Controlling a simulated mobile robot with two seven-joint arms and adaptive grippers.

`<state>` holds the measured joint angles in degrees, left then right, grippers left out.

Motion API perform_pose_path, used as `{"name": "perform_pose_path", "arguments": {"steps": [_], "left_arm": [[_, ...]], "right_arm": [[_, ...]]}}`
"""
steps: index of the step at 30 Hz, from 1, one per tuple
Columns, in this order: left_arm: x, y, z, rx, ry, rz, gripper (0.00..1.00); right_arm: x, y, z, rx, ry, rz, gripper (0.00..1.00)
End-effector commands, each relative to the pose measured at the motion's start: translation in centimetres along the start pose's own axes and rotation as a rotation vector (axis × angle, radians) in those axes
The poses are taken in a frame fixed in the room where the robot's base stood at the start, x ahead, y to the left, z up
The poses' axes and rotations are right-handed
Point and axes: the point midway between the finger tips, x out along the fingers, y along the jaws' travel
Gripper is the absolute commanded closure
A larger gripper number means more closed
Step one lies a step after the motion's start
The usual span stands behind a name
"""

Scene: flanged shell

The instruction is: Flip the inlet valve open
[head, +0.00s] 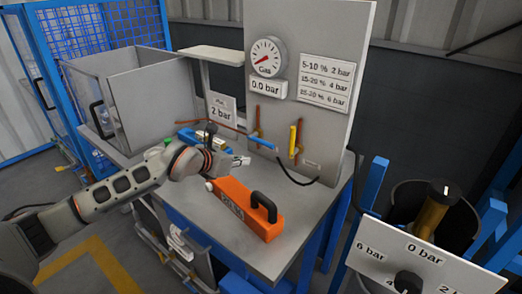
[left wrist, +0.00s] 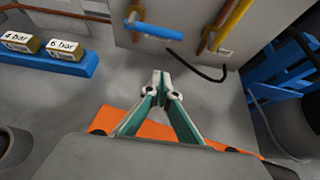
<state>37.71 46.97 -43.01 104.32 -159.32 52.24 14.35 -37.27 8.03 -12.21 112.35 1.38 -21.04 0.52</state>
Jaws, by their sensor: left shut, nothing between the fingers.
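Two lever valves sit on the upright grey panel (head: 333,38). One has a blue lever (head: 262,142) lying across its copper pipe; it also shows in the left wrist view (left wrist: 157,30). To its right, the other has a yellow lever (head: 293,140) standing upright along its pipe, seen too in the left wrist view (left wrist: 212,37). Their small labels are unreadable, so I cannot tell which is the inlet. My left gripper (head: 241,161) is shut and empty above the table, in front of and below the blue lever, apart from it. Its fingertips (left wrist: 160,75) point towards the panel.
An orange case (head: 244,208) with a black handle lies on the grey table (head: 289,236), beneath my left gripper. A gauge (head: 266,57) reads near zero above a "0.0 bar" sign. A black hose (head: 296,180) hangs by the panel. A blue block (left wrist: 50,58) holds pressure-labelled pieces.

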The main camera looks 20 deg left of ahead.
Motion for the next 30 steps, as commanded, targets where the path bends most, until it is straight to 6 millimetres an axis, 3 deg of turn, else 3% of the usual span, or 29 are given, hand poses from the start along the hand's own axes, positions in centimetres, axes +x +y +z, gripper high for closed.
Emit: {"name": "perform_pose_path", "arguments": {"steps": [14,30], "left_arm": [[0.5,0.3,0.1,0.003,0.002,0.01,1.0],[8.9,0.3,0.0,0.003,0.003,0.009,1.0]], "right_arm": [[0.0,0.1,-0.1,0.0,0.0,0.001,0.65],[-0.1,0.2,-0.7,0.0,0.007,0.002,0.65]]}}
